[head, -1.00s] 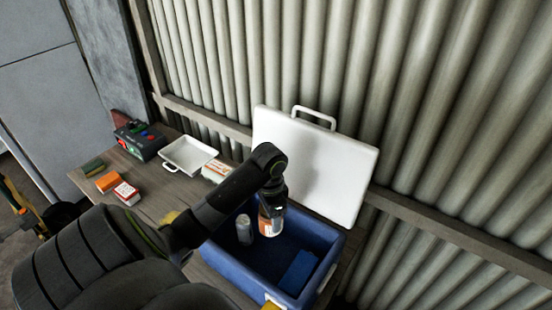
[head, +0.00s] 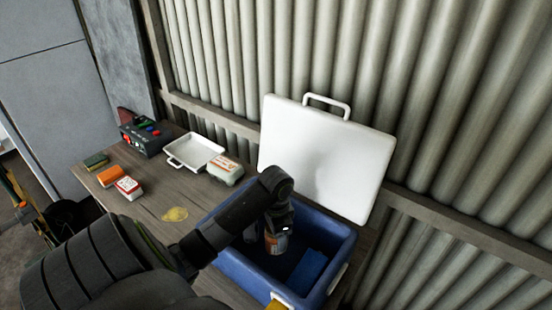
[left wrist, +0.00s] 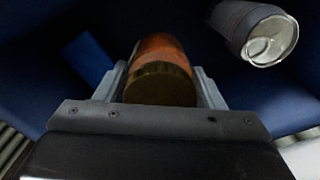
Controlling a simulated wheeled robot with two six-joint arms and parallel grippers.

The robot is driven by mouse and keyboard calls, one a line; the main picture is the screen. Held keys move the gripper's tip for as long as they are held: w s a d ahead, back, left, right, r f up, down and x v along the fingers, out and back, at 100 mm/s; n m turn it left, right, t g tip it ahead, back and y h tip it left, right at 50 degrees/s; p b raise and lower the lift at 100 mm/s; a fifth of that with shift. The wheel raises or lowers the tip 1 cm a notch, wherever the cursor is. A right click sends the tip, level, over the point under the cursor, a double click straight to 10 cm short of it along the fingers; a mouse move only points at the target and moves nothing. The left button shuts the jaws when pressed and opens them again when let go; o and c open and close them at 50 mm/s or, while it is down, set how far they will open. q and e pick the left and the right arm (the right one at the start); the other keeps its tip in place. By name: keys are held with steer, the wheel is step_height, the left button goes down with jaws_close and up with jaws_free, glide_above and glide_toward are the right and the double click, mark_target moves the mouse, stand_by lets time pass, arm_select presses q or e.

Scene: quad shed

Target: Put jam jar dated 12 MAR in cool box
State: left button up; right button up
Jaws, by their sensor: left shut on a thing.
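The cool box (head: 343,246) is a blue open box on the bench, with its white lid (head: 325,150) raised against the wall behind. My left gripper (head: 276,226) is down inside the box and is shut on a jar (head: 277,243) with an orange label. In the left wrist view the jar (left wrist: 160,72) sits between the fingers, its dark lid towards the camera. I cannot read any date on it. A grey can (left wrist: 262,35) lies or stands in the box beside the jar. A blue block (head: 307,270) is on the box floor. My right gripper is not in view.
On the bench are a white tray (head: 195,152), a white carton (head: 226,170), an orange block (head: 110,176), a red and white box (head: 128,187), a green and yellow sponge (head: 96,160) and a dark control box (head: 146,137). A yellow patch (head: 175,214) marks the bench. Corrugated wall stands close behind.

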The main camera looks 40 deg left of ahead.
mark_target(276, 245)
arm_select(q)
steer(key=shift+f, duration=2.7)
steer(key=shift+f, duration=0.1)
steer(key=o, duration=1.4)
steer(key=shift+o, duration=0.2)
step_height(276, 245, up, 9)
steer(key=shift+w+r, duration=0.1)
steer(key=shift+r+p, duration=0.7)
steer(key=shift+r, duration=0.05)
steer(key=shift+r+p, duration=0.65)
steer(key=shift+r, duration=0.15)
